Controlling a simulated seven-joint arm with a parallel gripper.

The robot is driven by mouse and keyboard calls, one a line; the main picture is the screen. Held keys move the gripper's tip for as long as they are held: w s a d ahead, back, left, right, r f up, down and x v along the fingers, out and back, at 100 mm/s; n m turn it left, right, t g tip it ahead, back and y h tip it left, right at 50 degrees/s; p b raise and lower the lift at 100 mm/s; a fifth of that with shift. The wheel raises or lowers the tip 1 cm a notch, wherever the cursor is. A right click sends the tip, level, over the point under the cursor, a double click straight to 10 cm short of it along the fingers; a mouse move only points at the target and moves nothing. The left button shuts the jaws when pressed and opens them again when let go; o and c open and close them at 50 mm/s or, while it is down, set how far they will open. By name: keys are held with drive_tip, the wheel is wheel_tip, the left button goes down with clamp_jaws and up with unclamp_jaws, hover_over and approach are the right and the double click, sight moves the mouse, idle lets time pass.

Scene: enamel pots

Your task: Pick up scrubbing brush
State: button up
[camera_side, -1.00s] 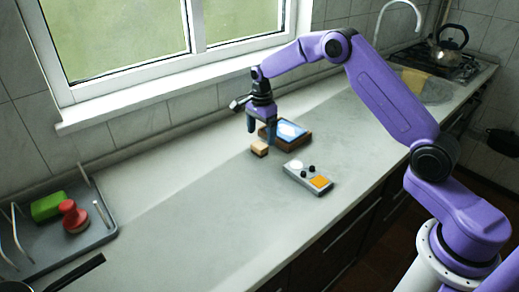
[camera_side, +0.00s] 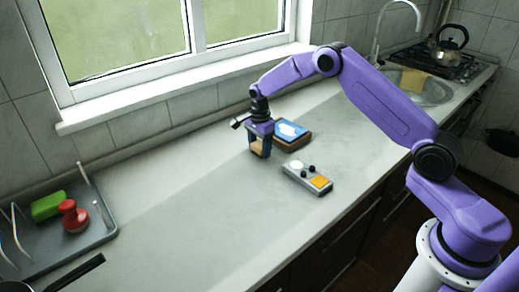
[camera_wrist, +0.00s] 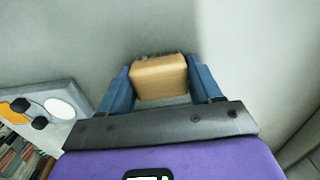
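A small wooden block (camera_wrist: 160,78) with a dark, bristle-like fringe at its far edge looks like the scrubbing brush. In the wrist view it sits between the two blue fingers of my gripper (camera_wrist: 160,88), with no clear gap on either side, so the gripper appears shut on it. In the side view my gripper (camera_side: 260,148) is down at the counter around the block, which is mostly hidden by the fingers. I see no clear gap showing it lifted.
A blue-topped wooden box (camera_side: 291,133) stands close behind and right of the gripper. A grey panel with knobs and an orange square (camera_side: 307,178) lies to the front right. A grey tray (camera_side: 95,238) at the left holds a green block (camera_side: 48,206) and a red knobbed object (camera_side: 75,218).

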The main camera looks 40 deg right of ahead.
sight(259, 144)
drive_tip(key=shift+r, duration=0.1)
drive_tip(key=shift+r, duration=0.5)
wheel_tip(259, 144, up, 2)
drive_tip(key=shift+r, duration=0.1)
drive_tip(key=s+r, duration=0.9)
drive_tip(key=s, duration=0.5)
drive_tip(key=shift+r, duration=0.3)
